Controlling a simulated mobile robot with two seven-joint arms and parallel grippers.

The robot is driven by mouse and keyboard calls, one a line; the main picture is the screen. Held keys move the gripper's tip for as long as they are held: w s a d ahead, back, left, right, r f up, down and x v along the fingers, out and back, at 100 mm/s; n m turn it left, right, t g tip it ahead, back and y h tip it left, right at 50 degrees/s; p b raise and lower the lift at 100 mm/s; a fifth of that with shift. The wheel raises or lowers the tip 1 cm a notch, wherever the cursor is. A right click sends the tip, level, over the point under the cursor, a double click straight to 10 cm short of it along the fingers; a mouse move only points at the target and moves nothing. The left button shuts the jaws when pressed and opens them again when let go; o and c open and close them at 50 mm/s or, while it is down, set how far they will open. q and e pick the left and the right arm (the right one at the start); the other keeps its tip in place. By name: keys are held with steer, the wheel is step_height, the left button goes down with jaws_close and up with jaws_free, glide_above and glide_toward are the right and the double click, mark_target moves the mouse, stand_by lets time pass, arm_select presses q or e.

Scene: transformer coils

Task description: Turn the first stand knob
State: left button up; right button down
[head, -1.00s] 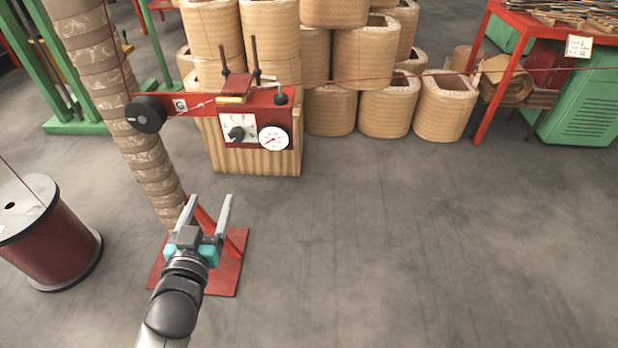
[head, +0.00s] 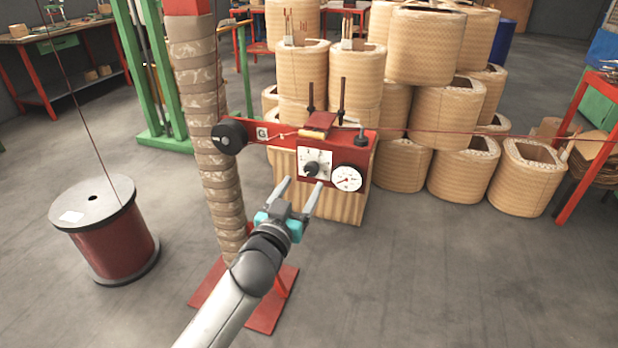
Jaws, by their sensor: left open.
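The stand is a red arm (head: 285,136) fixed across a tall wrapped column (head: 207,130). A black knob (head: 311,170) sits on a white dial plate (head: 325,158) on the red panel. Another black round knob (head: 229,137) is at the arm's left end, and a small black knob (head: 361,138) stands at its right. My left gripper (head: 299,190) is open and empty. In the picture its fingertips are just below the dial knob, one to each side; I cannot tell the distance in depth. My right gripper is not in view.
A round white gauge (head: 347,178) is right of the dial plate. Wound coils (head: 465,170) are stacked behind and to the right. A red wire spool (head: 108,238) stands at the left. The column's red base (head: 270,313) is on the floor. The floor at right front is clear.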

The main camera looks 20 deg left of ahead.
mark_target(310, 172)
arm_select(q)
steer(key=w+b, duration=0.1)
steer(key=w, duration=0.2)
steer(key=shift+w, duration=0.3)
steer(key=shift+w+d+b, duration=0.1)
steer(key=shift+w+b, duration=0.25)
steer(key=shift+w, duration=0.7)
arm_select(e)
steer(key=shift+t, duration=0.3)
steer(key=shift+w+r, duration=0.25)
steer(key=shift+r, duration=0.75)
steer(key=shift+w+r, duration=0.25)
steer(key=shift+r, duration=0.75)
arm_select(q)
steer(key=shift+c, duration=0.4)
jaws_close()
